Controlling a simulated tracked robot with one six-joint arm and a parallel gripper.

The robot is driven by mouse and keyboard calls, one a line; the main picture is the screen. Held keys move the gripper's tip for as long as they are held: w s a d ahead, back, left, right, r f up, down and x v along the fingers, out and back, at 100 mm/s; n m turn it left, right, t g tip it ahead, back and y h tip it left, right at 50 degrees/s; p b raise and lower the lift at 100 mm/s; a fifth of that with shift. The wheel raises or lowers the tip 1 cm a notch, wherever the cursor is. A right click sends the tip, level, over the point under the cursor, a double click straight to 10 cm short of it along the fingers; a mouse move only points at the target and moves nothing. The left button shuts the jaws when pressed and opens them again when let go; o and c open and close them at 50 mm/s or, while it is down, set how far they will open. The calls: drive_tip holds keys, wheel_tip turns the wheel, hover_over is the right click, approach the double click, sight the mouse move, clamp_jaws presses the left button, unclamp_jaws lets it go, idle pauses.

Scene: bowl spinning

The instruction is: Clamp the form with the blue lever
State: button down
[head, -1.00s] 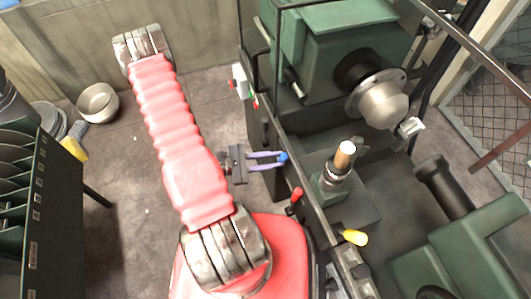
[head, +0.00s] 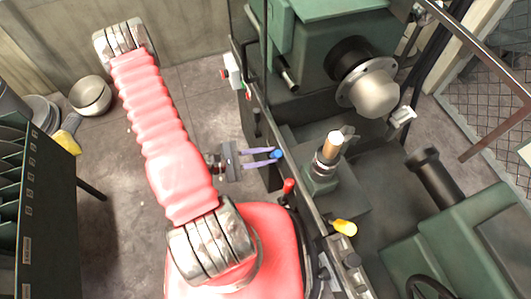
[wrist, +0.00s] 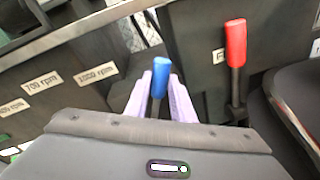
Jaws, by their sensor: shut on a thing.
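The blue lever (head: 277,154) stands at the near side of the green machine. In the wrist view its rounded blue handle (wrist: 158,72) shows upright between the two pale purple fingers. My gripper (head: 273,156) is shut on the blue lever, its fingers one on each side of the handle. It also shows in the wrist view (wrist: 159,90). The rounded grey metal form (head: 377,95) is on the machine's spindle at the upper right. The lower part of the lever is mostly hidden behind my gripper in the wrist view.
A red lever (head: 288,185) stands close by, right of the blue one in the wrist view (wrist: 236,45). A yellow handle (head: 344,227) and a tool post (head: 328,150) are farther right. A metal bar runs along the machine's front. A bowl (head: 90,95) sits on the floor left.

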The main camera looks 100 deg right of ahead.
drive_tip(key=shift+f, duration=0.1)
drive_tip(key=c, duration=1.5)
unclamp_jaws()
drive_tip(key=shift+s, duration=0.1)
drive_tip(key=shift+c, duration=0.2)
drive_tip(key=v, duration=1.4)
drive_tip(key=shift+s, duration=0.1)
